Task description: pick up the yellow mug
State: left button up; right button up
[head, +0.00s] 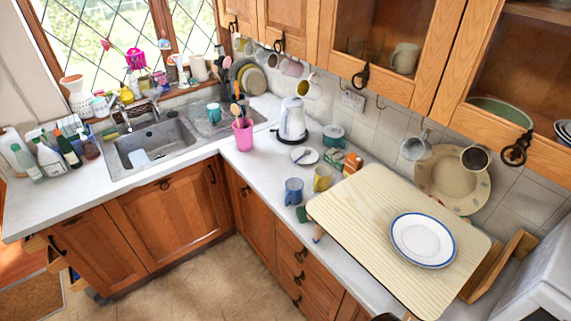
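A yellow mug (322,179) stands on the white worktop in the head view, just behind and right of a blue mug (293,191). It is close to the left corner of a raised wooden board. Another mug with yellow on it (311,88) hangs below the wall cupboards. Neither of my grippers shows in the head view.
The wooden board (365,212) bears a blue-rimmed plate (422,240). A small dish (305,155), orange packets (348,161) and a white kettle (292,121) stand behind the mugs. A pink utensil pot (243,134) is to the left. Worktop between pot and mugs is clear.

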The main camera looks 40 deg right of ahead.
aim_at(322, 180)
jog(key=z, duration=0.25)
jog(key=i, duration=1.3)
jog(key=z, duration=0.65)
